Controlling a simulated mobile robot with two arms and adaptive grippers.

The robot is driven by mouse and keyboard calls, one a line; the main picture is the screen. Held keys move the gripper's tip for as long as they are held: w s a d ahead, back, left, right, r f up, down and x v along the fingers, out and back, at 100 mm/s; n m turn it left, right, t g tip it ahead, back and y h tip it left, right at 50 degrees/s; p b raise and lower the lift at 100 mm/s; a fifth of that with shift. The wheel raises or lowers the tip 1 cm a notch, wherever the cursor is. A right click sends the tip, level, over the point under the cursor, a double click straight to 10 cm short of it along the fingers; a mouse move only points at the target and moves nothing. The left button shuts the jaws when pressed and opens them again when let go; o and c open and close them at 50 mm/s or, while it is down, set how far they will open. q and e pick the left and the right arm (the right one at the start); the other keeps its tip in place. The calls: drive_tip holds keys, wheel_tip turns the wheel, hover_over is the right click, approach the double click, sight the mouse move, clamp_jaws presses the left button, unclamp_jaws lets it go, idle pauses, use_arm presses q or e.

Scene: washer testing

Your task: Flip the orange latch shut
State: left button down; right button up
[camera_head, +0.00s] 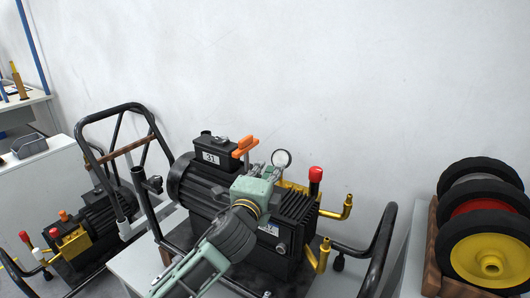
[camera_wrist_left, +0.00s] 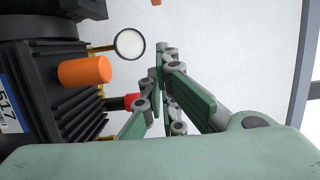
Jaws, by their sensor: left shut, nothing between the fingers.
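The orange latch (camera_head: 244,146) stands up from the top of the black pump motor (camera_head: 210,185), next to the black box marked 31. In the left wrist view an orange rounded part, which looks like the latch (camera_wrist_left: 85,71), sticks out at the left, apart from the fingers. My left gripper (camera_head: 280,168) is over the pump, just right of and below the latch in the head view. Its fingers (camera_wrist_left: 160,85) are closed with nothing between them. The gripper's body hides part of the pump. My right gripper is not in view.
Black frame bars (camera_head: 381,240) flank the pump. Wheels (camera_head: 487,250) stand at right; another pump (camera_head: 90,225) is at left. The wall behind is bare.

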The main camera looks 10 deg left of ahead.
sight(246, 155)
use_arm(q)
drive_tip(key=w, duration=0.3)
drive_tip(key=shift+w+d+r, duration=0.1)
drive_tip(key=shift+w+d, duration=0.1)
drive_tip(key=shift+w, duration=0.1)
drive_tip(key=w+a+p, duration=0.1)
drive_tip(key=w+a, duration=0.2)
drive_tip(key=w, duration=0.3)
drive_tip(key=shift+a+p, duration=0.2)
drive_tip(key=shift+p, duration=0.1)
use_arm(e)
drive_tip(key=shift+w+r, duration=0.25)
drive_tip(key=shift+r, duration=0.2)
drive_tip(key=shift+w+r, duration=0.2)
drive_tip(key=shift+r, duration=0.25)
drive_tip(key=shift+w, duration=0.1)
